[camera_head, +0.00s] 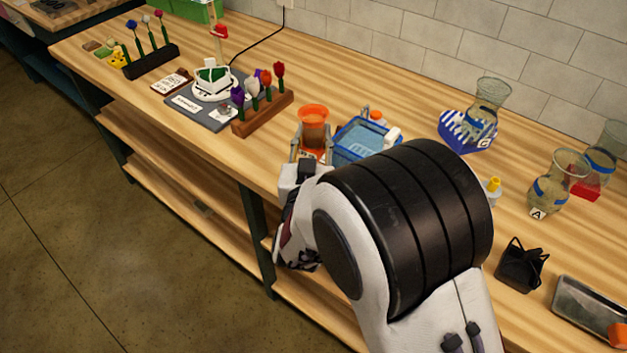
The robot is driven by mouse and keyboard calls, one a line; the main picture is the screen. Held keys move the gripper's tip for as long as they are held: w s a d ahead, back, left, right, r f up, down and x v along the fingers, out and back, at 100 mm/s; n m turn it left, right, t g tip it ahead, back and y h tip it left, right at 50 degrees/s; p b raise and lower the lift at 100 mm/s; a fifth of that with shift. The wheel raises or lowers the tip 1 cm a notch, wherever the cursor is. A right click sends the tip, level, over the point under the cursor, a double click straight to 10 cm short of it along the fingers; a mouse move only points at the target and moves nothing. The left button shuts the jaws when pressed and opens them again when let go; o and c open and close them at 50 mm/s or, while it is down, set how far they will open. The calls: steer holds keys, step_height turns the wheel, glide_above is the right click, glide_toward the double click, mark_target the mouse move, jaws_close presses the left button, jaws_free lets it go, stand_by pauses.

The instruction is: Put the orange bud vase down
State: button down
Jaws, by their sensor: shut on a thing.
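The orange bud vase (313,131) is an orange, slightly see-through vessel with a flared rim, upright near the middle of the bench. My gripper (312,155) is shut on it, with a finger on each side of its body. The vase's lower part is partly hidden by the gripper, so I cannot tell whether its base touches the wooden bench (350,95).
Just right of the vase is a blue bin (366,139). To the left are a wooden flower rack (263,113) and a grey mat (203,117). A glass vase (491,99) stands by a blue striped item (462,132). The bench's front edge is close to my gripper.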

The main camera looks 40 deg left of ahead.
mark_target(314, 152)
steer(key=shift+f, duration=2.4)
steer(key=shift+f, duration=2.3)
steer(key=shift+f, duration=0.15)
steer(key=c, duration=1.6)
jaws_free()
steer(key=shift+f, duration=0.1)
steer(key=shift+o, duration=0.2)
steer(key=shift+s, duration=0.1)
steer(key=shift+v, duration=3.85)
